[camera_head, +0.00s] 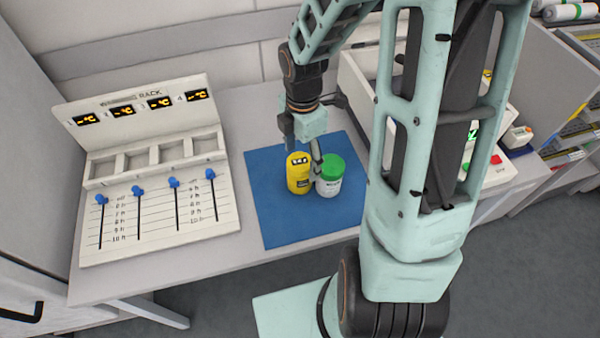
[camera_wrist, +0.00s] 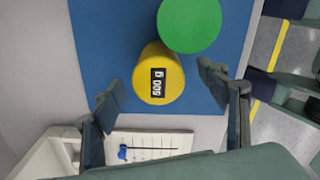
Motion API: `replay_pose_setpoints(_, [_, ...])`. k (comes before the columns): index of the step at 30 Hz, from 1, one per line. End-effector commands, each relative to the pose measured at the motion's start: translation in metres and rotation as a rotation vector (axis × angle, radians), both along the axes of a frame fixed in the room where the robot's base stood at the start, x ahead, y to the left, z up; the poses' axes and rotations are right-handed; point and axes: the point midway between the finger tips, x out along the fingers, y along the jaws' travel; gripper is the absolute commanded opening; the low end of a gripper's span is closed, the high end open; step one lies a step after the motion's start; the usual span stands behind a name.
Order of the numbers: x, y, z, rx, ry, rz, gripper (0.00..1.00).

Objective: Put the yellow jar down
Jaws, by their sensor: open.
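The yellow jar (camera_head: 298,174) stands upright on the blue mat (camera_head: 276,222), close beside a white jar with a green lid (camera_head: 329,176). In the wrist view the yellow jar (camera_wrist: 158,76) shows a black label reading 500 g on its top, and the green lid (camera_wrist: 189,24) is just above and to the right of it. My gripper (camera_head: 303,150) is over the yellow jar. In the wrist view my gripper (camera_wrist: 160,88) is open, with one finger on each side of the yellow jar and gaps between. Whether the two jars touch is unclear.
A white rack (camera_head: 152,165) with small displays, empty slots and blue sliders stands left of the mat. Behind my arm on the right is a white panel (camera_head: 508,170) with coloured buttons. The mat's front part is bare.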

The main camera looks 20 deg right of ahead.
Motion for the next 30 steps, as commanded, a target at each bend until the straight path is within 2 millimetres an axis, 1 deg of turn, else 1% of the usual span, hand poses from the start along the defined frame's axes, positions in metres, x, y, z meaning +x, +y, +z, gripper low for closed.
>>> replay_pose_setpoints(5, [0.000,0.002,-0.014,0.000,0.002,0.001,0.68])
replay_pose_setpoints(9, [0.001,0.006,-0.036,0.001,0.004,0.001,0.68])
replay_pose_setpoints(13, [0.001,0.005,-0.053,0.001,0.003,-0.001,0.68])
replay_pose_setpoints(16, [0.002,0.006,-0.058,0.001,0.000,-0.002,0.68])
replay_pose_setpoints(22, [0.002,0.005,-0.058,0.000,0.000,-0.002,0.68])
replay_pose_setpoints(23, [0.002,0.005,-0.058,0.000,0.000,-0.002,0.67])
replay_pose_setpoints(30, [0.002,0.005,-0.057,0.001,0.000,-0.002,0.40])
